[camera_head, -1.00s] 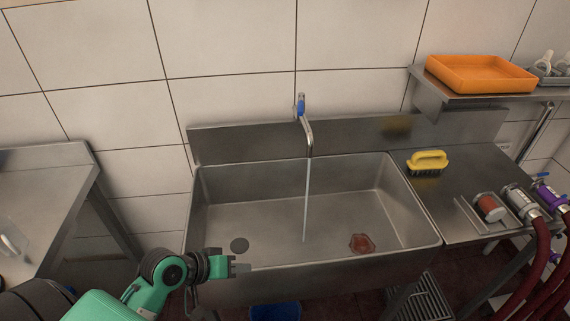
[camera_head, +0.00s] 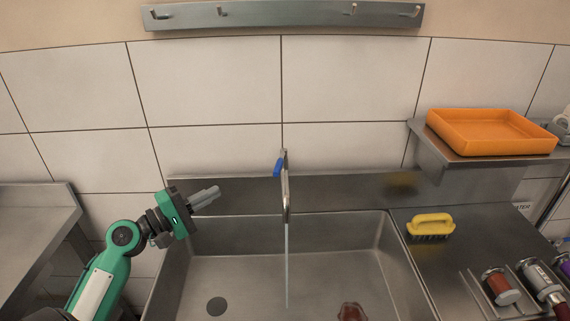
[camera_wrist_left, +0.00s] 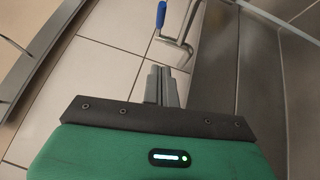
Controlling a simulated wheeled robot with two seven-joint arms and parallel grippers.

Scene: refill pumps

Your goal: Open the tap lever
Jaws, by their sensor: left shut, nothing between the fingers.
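The tap (camera_head: 286,195) is a metal spout on the wall behind the sink, with a blue lever (camera_head: 278,168) at its upper left side. A thin stream of water (camera_head: 287,265) falls from the spout into the sink (camera_head: 250,265). My left gripper (camera_head: 212,194) is shut and empty, left of the tap at the sink's back edge, its fingers pointing right towards the tap. It is apart from the lever. In the left wrist view, the blue lever (camera_wrist_left: 161,15) is beyond the closed fingertips (camera_wrist_left: 162,72). My right gripper is not in view.
A yellow brush (camera_head: 431,226) lies on the right-hand counter, and an orange tray (camera_head: 490,132) sits on a shelf above. A red item (camera_head: 351,312) is in the sink. A hook rail (camera_head: 285,14) is on the wall. Space between gripper and tap looks clear.

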